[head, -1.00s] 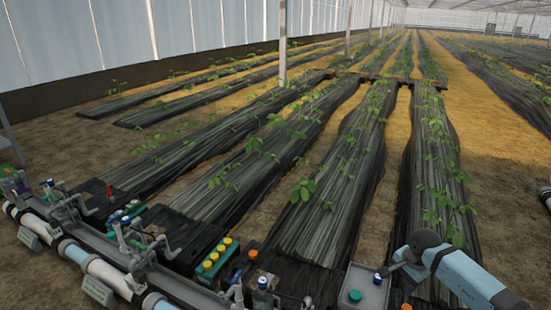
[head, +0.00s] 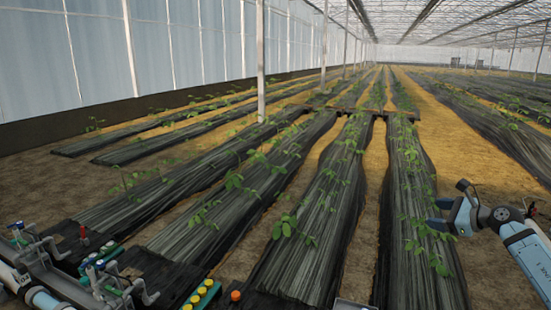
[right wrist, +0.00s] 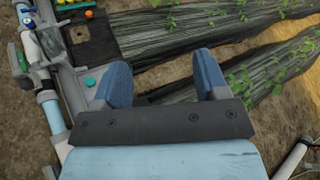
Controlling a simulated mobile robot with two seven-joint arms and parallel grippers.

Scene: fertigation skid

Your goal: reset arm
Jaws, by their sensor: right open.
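My right arm (head: 525,245) comes in from the right edge of the head view. Its right gripper (head: 436,214) points left, with two blue fingers apart and nothing between them. It shows over the rightmost planted row, in the air. In the right wrist view the two blue fingers (right wrist: 160,72) are spread wide, with bare soil and black row cover beyond them. My left gripper and left arm are not in view.
The skid's pipes and valves (head: 75,270) fill the lower left of the head view. A yellow-capped green block (head: 203,294) and an orange knob (head: 236,295) show at the bottom. A teal button (right wrist: 90,81) shows left of the fingers. Plant rows (head: 320,215) stretch away behind.

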